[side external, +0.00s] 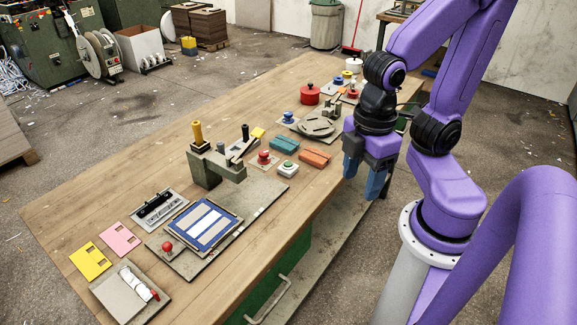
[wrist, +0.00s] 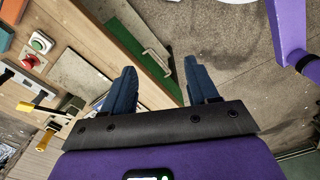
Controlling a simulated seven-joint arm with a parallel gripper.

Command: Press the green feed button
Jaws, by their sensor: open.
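The green feed button (side external: 288,165) is a round green cap on a pale square base, on the wooden table between a red button and an orange block. In the wrist view the green button (wrist: 38,43) shows at the upper left. My gripper (side external: 364,182) is beside the table's right edge, to the right of the green button and apart from it. In the wrist view its two blue fingers (wrist: 160,88) are spread apart with nothing between them, over the table's edge and the floor.
A red mushroom button (side external: 264,157) stands just left of the green one. Orange (side external: 314,158) and teal (side external: 291,143) blocks lie to its right and behind. A grey clamp fixture with upright handles (side external: 217,165) stands to the left. The table front (side external: 170,98) has bare wood.

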